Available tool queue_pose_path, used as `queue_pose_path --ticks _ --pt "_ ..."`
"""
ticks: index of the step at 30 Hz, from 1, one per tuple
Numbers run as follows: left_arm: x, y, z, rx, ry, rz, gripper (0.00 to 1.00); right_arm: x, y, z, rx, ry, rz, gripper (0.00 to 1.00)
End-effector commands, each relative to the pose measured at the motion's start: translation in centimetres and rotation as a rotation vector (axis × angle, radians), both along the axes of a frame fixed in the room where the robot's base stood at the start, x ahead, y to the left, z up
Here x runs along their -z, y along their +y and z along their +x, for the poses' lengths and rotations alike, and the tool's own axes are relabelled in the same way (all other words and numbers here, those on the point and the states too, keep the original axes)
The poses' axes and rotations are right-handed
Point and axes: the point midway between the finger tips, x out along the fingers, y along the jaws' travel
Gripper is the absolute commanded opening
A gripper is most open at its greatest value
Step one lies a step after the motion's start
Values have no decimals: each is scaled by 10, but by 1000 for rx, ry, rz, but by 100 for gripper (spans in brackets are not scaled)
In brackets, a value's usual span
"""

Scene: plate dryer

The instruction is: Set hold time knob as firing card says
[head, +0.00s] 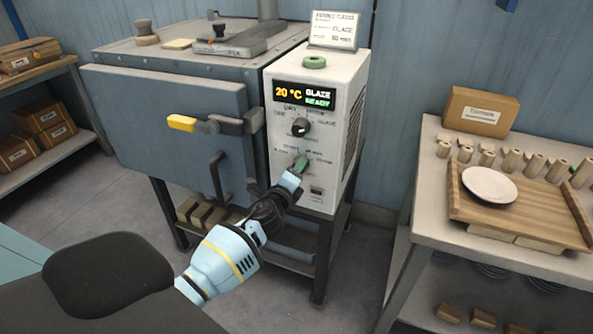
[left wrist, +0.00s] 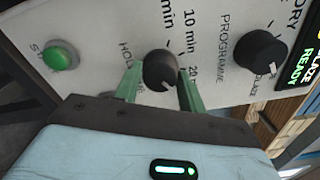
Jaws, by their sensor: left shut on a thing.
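The control box (head: 315,110) stands to the right of the kiln door. Its display (head: 304,94) reads 20 °C, GLAZE, READY. The firing card (head: 334,32) stands on top of the box and reads GLAZE with a minutes figure too blurred to be sure of. My left gripper (head: 300,164) is at the lower part of the panel. In the left wrist view, its green fingers are shut on the dark hold time knob (left wrist: 160,70), one on each side. Marks of 10 min and 20 min show beside it. My right gripper is not in view.
The programme knob (left wrist: 260,52) is close beside, its pointer towards GLAZE, and the green start button (left wrist: 60,55) is on the other side. A bench with a wooden tray (head: 480,215) and plate (head: 488,185) stands right.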

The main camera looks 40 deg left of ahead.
Motion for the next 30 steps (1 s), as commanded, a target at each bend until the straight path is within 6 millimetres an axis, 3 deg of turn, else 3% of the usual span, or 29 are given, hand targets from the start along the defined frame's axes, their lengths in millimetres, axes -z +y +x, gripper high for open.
queue_pose_path --ticks 23,24,28,30 --pt "0 0 0 0 24 95 17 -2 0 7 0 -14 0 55" --pt "0 0 0 0 24 95 45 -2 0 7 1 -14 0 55" --pt "0 0 0 0 24 94 62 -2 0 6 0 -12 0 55" --pt "0 0 0 0 23 93 62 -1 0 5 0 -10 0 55"
